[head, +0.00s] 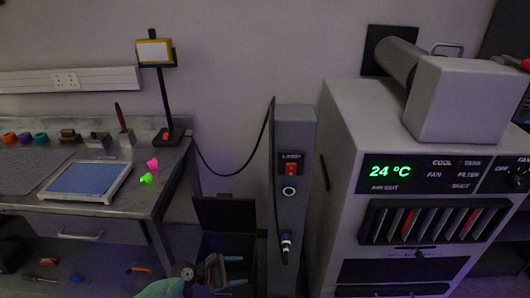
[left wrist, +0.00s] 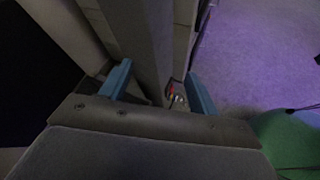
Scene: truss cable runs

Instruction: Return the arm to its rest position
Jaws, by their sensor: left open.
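My left gripper (head: 237,271) is low in the head view, at the bottom centre, in front of the open dark bin and left of the grey post. Its two blue fingers stand apart with nothing between them. In the left wrist view the open fingers (left wrist: 158,82) show with a grey upright surface beyond them; I cannot tell how far away it is. A small red and metallic detail shows near the right finger. My right gripper is not in view.
The grey post (head: 293,225) carries a red switch (head: 291,169) and a plugged connector (head: 286,243). A grey cabinet (head: 345,165) reading 24 °C stands right of it. The workbench (head: 130,202) with a blue-topped tray is at left. The dark bin's lid (head: 224,213) stands open.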

